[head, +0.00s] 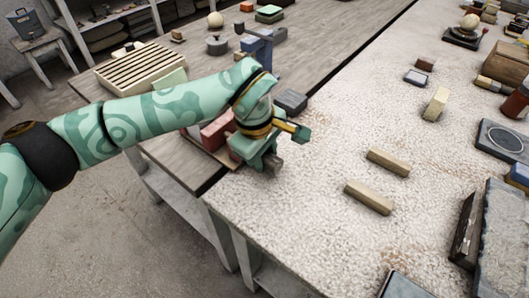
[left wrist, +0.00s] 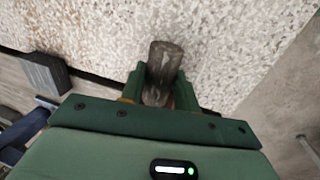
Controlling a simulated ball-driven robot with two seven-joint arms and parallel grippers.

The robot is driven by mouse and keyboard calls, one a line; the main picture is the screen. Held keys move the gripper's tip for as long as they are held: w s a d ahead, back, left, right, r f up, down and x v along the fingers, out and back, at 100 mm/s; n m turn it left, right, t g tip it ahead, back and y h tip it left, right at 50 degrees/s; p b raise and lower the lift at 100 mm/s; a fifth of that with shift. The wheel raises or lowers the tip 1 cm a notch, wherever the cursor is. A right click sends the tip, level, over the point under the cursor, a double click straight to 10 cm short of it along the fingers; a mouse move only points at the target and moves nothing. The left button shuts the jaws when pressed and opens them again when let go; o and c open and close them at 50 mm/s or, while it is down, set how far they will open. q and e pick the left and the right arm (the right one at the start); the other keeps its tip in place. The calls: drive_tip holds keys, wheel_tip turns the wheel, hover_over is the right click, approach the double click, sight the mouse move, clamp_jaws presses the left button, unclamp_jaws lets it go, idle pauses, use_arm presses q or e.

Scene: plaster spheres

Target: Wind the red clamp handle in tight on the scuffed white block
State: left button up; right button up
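A red clamp (head: 216,131) stands at the edge of the wooden bench, partly hidden behind my left gripper. My left gripper (head: 270,158) is at its near right side, pointing down. In the left wrist view the fingers (left wrist: 162,84) lie close against both sides of a worn grey-brown bar (left wrist: 165,62), which looks like the clamp's handle. Its end also shows below the fingers in the head view (head: 274,163). A little red shows behind it in the wrist view. I cannot make out the scuffed white block in the clamp. My right gripper is not in view.
A dark block (head: 291,101) sits just behind the gripper, and a blue-grey upright tool (head: 262,47) stands farther back. A slatted wooden rack (head: 150,68) is behind the arm.

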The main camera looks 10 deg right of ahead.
use_arm(q)
drive_tip(key=shift+w+r+y, duration=0.1)
drive_tip(key=shift+y, duration=0.2)
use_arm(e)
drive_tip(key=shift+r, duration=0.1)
use_arm(q)
drive_tip(key=shift+w+d+g+y, duration=0.1)
drive_tip(key=shift+g+y, duration=0.3)
drive_tip(key=shift+g, duration=0.2)
drive_tip(key=shift+w+d+f+g+y+b, duration=0.1)
drive_tip(key=shift+f+g+y+b, duration=0.1)
drive_tip(key=shift+g+y+b, duration=0.35)
drive_tip(key=g+y+b, duration=0.1)
drive_tip(key=b, duration=0.3)
drive_tip(key=shift+w+d+f+g+y, duration=0.1)
drive_tip(key=shift+w+f+g+y, duration=0.05)
drive_tip(key=shift+f+g+y, duration=0.2)
drive_tip(key=shift+r+g+y+b, duration=0.15)
drive_tip(key=shift+g+y+b, duration=0.15)
drive_tip(key=shift+b, duration=0.45)
drive_tip(key=shift+r, duration=0.1)
drive_tip(key=shift+b, duration=0.35)
drive_tip(key=shift+r, duration=0.15)
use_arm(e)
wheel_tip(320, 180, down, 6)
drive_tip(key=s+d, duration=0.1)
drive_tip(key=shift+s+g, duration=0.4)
